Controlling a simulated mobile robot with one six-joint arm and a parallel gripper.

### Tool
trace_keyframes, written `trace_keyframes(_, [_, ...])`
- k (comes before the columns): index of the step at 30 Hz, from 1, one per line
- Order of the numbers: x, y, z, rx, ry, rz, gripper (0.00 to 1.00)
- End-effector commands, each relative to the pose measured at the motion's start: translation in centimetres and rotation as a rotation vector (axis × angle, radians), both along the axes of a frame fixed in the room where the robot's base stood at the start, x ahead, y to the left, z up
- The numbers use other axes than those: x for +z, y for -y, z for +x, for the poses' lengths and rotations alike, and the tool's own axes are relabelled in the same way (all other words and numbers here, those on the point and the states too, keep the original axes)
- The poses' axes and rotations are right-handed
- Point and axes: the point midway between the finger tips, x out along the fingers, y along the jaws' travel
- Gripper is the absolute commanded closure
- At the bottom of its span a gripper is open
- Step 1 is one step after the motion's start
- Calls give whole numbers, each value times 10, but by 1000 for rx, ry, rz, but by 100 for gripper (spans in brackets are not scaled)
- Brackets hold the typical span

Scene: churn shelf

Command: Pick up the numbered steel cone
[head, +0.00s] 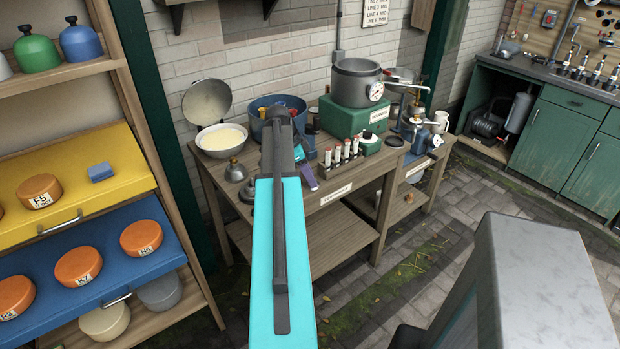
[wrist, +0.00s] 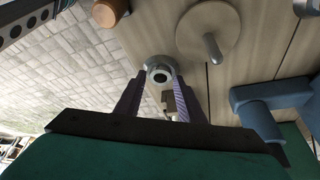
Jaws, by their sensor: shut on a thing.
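In the wrist view my gripper (wrist: 162,86) has its two purple fingers closed on a small round steel piece, the steel cone (wrist: 159,69), with a dark hole in its face. A small pale tab shows between the fingers below it; I cannot read a number. In the head view my cyan arm covers most of the gripper, and only a purple finger (head: 308,178) shows over the bench. Other grey metal pieces, one a domed steel piece (head: 235,171), stand on the bench left of my arm.
The wooden bench (head: 345,200) carries a blue tub (head: 268,104), a cream-filled pan (head: 222,140), a rack of tubes (head: 340,155) and a pot on a green box (head: 350,118). In the wrist view a disc with a peg (wrist: 205,30) lies close by. A shelf unit (head: 150,120) stands left.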

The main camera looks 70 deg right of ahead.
Motion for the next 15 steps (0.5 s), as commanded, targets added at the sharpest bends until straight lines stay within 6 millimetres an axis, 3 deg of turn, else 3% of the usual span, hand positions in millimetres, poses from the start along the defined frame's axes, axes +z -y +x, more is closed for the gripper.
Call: trace_keyframes(15, [58, 1, 1, 0, 1, -2, 100])
